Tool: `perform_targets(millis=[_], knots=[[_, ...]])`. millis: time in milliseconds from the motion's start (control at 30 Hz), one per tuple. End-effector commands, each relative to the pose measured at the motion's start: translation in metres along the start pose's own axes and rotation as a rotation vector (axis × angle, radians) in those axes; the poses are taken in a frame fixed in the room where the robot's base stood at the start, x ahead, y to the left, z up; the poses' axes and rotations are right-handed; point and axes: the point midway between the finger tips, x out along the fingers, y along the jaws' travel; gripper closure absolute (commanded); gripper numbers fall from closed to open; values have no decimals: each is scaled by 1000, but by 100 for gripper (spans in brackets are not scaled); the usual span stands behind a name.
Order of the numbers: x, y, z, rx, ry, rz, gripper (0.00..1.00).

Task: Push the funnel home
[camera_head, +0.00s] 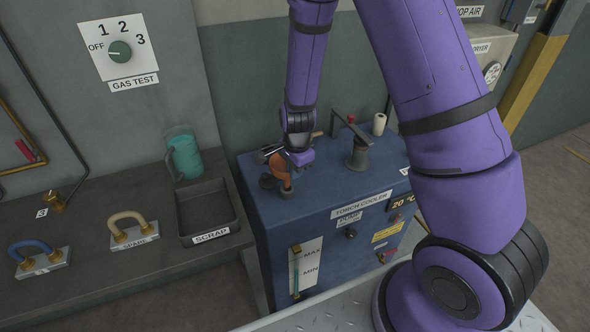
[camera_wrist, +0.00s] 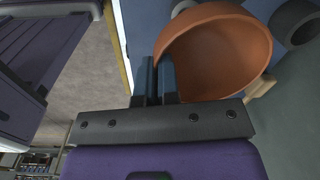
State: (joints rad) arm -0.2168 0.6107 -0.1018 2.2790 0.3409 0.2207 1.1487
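My gripper (camera_head: 291,160) is at the funnel's right side. In the wrist view its two dark fingers (camera_wrist: 157,80) are close together, with the funnel's rim wall between them. The gripper's body hides part of the funnel in the head view.
A black-capped post with a lever (camera_head: 358,155) and a white roll (camera_head: 379,124) stand on the cooler to the right. A dark scrap tray (camera_head: 240,222) and a teal jug (camera_head: 185,155) are on the bench at left. A wall stands behind.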

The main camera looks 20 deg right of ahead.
Motion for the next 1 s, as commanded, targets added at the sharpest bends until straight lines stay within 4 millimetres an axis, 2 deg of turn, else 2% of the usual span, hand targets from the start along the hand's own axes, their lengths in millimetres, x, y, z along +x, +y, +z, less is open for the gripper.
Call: perform_targets(millis=[1000], knots=[[13, 0, 0, 1, 0, 0, 100]])
